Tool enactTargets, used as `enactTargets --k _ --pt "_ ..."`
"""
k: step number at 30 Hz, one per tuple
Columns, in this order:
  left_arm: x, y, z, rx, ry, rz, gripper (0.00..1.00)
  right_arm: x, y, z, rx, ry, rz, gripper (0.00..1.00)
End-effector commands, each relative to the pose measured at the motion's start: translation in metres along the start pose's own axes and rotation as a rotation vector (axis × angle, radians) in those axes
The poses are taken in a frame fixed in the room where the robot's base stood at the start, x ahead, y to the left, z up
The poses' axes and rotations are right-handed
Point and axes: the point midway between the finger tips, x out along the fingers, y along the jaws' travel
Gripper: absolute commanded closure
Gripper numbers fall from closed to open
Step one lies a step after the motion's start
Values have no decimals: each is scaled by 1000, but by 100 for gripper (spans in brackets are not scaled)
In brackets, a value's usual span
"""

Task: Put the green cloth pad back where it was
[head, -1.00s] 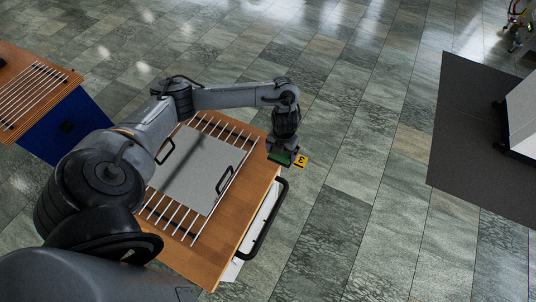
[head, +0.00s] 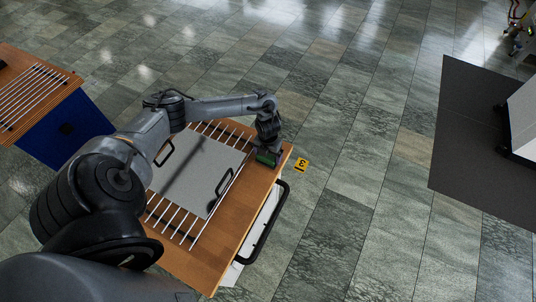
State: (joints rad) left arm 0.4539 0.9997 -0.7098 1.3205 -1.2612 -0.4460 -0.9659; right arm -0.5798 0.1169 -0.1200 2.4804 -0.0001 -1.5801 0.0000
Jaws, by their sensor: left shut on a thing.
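The green cloth pad (head: 266,159) is a small dark green piece at the tip of my left gripper (head: 266,154). My left gripper is shut on it, above the right part of the wooden cart top (head: 222,245), near its far right corner. I cannot tell whether the pad touches the wood. My right gripper is not in view.
A grey plate (head: 203,168) with two black handles lies over metal rods (head: 172,220) on the cart top. A black handle (head: 266,230) sticks out at the cart's right side. A yellow marker labelled 3 (head: 301,164) is just right of the cart. Another wooden-topped cart (head: 35,95) stands at left.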

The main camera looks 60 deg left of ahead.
Motion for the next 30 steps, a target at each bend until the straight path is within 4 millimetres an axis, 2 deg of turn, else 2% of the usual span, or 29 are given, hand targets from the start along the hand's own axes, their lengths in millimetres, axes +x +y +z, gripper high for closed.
enactTargets --k 11,12,14,23,26,30 --pt "4 0 0 1 -1 -1 39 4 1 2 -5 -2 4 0" --pt "3 0 0 1 -1 -1 6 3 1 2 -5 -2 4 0" --pt "3 0 0 1 0 0 0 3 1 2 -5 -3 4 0" --pt "-1 0 0 1 -1 -1 0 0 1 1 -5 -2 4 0" --pt "-8 0 1 1 -3 -1 0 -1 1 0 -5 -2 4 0" --pt "-28 0 1 3 -4 -2 0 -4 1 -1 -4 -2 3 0"
